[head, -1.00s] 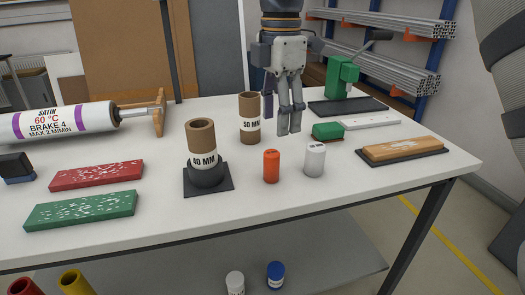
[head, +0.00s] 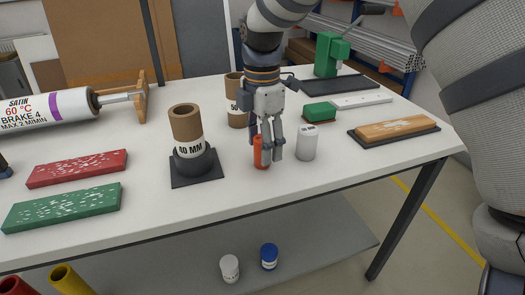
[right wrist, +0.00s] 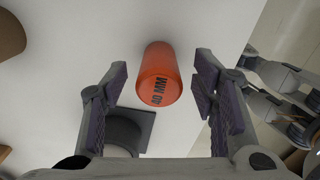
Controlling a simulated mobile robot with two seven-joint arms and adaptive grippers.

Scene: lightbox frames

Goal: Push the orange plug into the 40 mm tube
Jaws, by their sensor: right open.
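The orange plug (head: 261,150) stands upright on the table. Its end, marked 40 MM, faces the camera in the right wrist view (right wrist: 158,85). My right gripper (head: 268,158) is open and points down at the plug, its fingers partly covering it in the head view. In the right wrist view the plug shows in the gap between the two open fingers. The 40 mm tube (head: 186,124) stands upright in a dark holder on a square base (head: 195,181), left of the plug. Grey jointed parts at the right of the wrist view are perhaps my left gripper, jaws unclear.
A white plug (head: 307,143) stands close right of my right gripper. The 50 mm tube (head: 234,105) is just behind left. The table front (head: 235,200) is clear.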

